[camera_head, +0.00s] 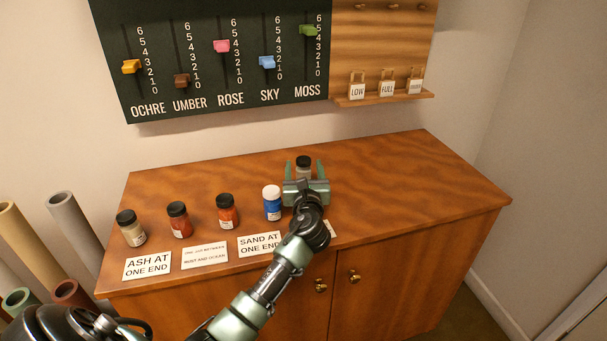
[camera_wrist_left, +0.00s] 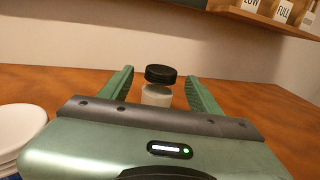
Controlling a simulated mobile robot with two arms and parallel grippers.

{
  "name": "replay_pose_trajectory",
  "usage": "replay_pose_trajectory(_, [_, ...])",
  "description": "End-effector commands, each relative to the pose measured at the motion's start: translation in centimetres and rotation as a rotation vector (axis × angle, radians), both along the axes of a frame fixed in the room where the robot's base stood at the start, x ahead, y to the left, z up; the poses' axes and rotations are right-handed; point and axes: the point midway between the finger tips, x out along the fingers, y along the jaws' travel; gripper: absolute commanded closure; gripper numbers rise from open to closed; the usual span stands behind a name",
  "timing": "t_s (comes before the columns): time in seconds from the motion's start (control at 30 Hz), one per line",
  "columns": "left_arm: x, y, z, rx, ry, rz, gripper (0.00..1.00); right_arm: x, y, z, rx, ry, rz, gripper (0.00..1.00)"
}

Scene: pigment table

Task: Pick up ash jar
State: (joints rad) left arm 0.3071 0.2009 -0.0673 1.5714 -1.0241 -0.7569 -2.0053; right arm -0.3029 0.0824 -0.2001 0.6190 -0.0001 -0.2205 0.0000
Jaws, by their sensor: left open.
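A jar with a black lid and a pale grey body, which looks like the ash jar (camera_head: 303,163), stands upright at the right end of the row on the wooden cabinet. It also shows in the left wrist view (camera_wrist_left: 157,94). My left gripper (camera_head: 304,170) is open, with one green finger on each side of this jar. In the left wrist view a gap shows between the jar and each finger of the gripper (camera_wrist_left: 161,90). The gripper's body hides the jar's lower part. My right gripper is not in view.
A blue jar with a white lid (camera_head: 272,203) stands close left of my gripper. Two reddish jars (camera_head: 226,211) (camera_head: 179,220) and a beige jar (camera_head: 132,229) stand further left. Cards (camera_head: 147,265) line the front edge. The cabinet top (camera_head: 410,188) is clear on the right.

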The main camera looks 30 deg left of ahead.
Motion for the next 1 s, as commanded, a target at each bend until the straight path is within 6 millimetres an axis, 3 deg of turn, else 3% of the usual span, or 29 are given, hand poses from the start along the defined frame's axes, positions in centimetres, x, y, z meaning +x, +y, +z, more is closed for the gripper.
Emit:
replay_pose_trajectory(0.2, [1.9, 1.4, 0.0, 0.0, 0.0, 0.0, 0.37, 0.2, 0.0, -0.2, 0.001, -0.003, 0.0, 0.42])
replay_pose_trajectory(0.43, [2.0, 1.5, 0.0, 0.0, 0.0, 0.0, 0.37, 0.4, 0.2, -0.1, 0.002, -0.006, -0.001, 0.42])
replay_pose_trajectory(0.47, [2.0, 1.5, 0.0, 0.0, 0.0, 0.0, 0.43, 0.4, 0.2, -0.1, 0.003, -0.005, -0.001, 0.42])
replay_pose_trajectory(0.67, [2.0, 1.5, 0.0, 0.0, 0.0, 0.0, 0.98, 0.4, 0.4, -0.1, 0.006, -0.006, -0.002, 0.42])
replay_pose_trajectory(1.0, [2.0, 1.5, 0.3, 0.001, -0.001, 0.0, 1.0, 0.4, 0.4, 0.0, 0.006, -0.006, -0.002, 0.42])
